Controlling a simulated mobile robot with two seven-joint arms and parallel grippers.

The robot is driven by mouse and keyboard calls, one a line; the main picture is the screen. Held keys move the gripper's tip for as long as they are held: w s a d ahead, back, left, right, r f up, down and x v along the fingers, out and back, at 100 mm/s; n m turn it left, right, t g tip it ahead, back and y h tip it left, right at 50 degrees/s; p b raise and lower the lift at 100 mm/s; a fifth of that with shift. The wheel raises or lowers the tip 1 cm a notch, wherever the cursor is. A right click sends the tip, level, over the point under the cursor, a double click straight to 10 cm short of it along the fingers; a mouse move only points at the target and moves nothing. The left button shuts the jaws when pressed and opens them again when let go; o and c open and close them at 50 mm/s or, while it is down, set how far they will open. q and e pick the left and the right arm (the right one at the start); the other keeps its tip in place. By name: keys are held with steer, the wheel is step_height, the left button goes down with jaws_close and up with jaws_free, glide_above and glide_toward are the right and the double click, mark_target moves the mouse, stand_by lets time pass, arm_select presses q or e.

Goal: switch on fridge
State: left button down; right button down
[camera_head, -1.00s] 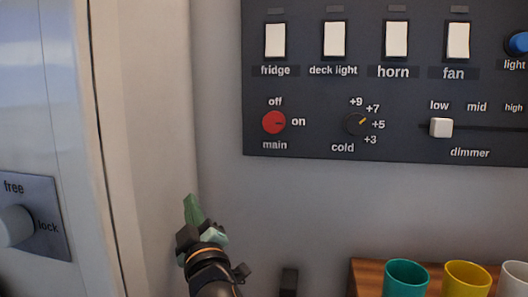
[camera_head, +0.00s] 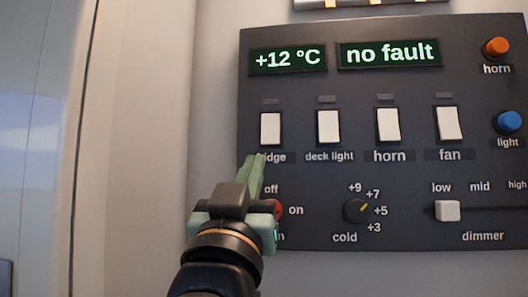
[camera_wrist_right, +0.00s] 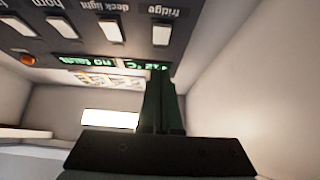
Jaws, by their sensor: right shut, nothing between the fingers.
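The fridge switch (camera_head: 270,129) is a white rocker at the left end of the switch row on the dark panel (camera_head: 310,230). Its small lamp above looks dark. It also shows in the right wrist view (camera_wrist_right: 161,35). My right gripper (camera_head: 256,160) is shut and empty, with its green fingertips just below the fridge switch in the picture, overlapping the start of its label. In the right wrist view the fingers (camera_wrist_right: 161,82) point towards the panel; I cannot tell whether they touch it. The red main knob (camera_head: 278,210) is partly hidden behind my gripper. My left gripper is not in view.
The deck light (camera_head: 329,127), horn (camera_head: 388,125) and fan (camera_head: 448,123) rockers stand to the right. Displays above read "+12 °C" (camera_head: 287,58) and "no fault" (camera_head: 389,53). The cold knob (camera_head: 356,210) and dimmer slider (camera_head: 447,211) sit below. A pale wall is left.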

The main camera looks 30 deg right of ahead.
mark_target(271, 134)
steer(key=p+x, duration=0.2)
steer(key=x, duration=0.2)
steer(key=f+p+x, duration=0.1)
steer(key=p+x, duration=0.1)
steer(key=x, duration=0.1)
steer(key=w+p+x, duration=0.1)
steer(key=p+x, duration=0.1)
steer(key=x, duration=0.2)
steer(key=shift+w+d+f, duration=0.1)
steer(key=shift+w+d, duration=0.1)
steer(key=shift+d, duration=0.4)
steer(key=shift+w+d+f, duration=0.1)
steer(key=shift+w+d, duration=0.15)
steer(key=shift+w, duration=0.15)
